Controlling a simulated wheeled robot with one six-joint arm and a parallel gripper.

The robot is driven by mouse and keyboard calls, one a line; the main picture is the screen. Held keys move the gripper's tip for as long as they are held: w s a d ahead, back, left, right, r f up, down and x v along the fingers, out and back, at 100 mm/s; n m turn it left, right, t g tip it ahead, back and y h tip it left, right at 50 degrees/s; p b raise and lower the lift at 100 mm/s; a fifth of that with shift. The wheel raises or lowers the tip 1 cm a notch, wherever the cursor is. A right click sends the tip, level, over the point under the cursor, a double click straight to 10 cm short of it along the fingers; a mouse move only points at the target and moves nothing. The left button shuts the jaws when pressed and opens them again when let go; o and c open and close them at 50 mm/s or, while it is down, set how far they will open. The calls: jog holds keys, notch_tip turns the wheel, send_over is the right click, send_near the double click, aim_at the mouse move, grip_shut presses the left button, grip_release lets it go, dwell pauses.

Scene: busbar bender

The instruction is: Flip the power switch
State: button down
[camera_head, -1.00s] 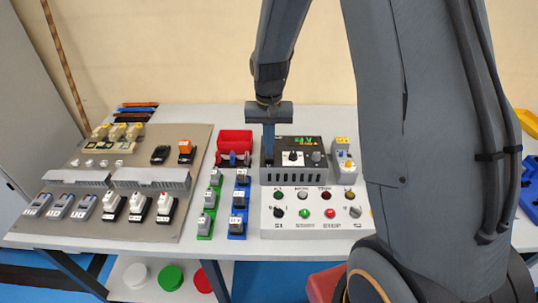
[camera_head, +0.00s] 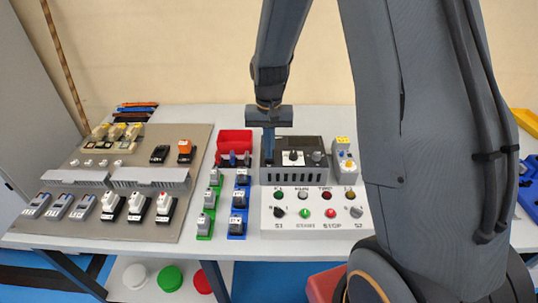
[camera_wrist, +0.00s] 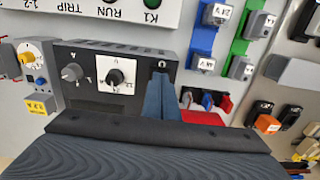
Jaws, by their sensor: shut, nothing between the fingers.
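The dark grey power supply unit (camera_head: 308,177) stands on the table behind the white control panel. Its display (camera_head: 306,143) is dark. Its face carries a black knob on a white plate (camera_head: 292,157) and a grey knob (camera_head: 316,157). Both knobs also show in the wrist view (camera_wrist: 116,74). My gripper (camera_head: 268,160) points down at the left end of the unit's face. In the wrist view its closed blue fingers (camera_wrist: 158,84) are at that end, close to or touching the face.
The white control panel (camera_head: 315,225) with knobs, lamps and buttons is in front. A red bin (camera_head: 235,140) and blue and green rails of terminal blocks stand left of the unit. A grey box with a yellow knob (camera_head: 346,163) adjoins it on the right.

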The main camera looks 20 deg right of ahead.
notch_tip(320, 180, up, 7)
jog(key=p, duration=0.5)
dwell(0.6)
dwell(0.3)
jog(key=s+n+t+b, duration=0.1)
jog(key=s+n+b, duration=0.2)
jog(key=s, duration=1.4)
jog(key=f+b, duration=0.1)
jog(key=b, duration=0.2)
jog(key=shift+s+n+b, duration=0.15)
jog(key=shift+n+b, duration=0.15)
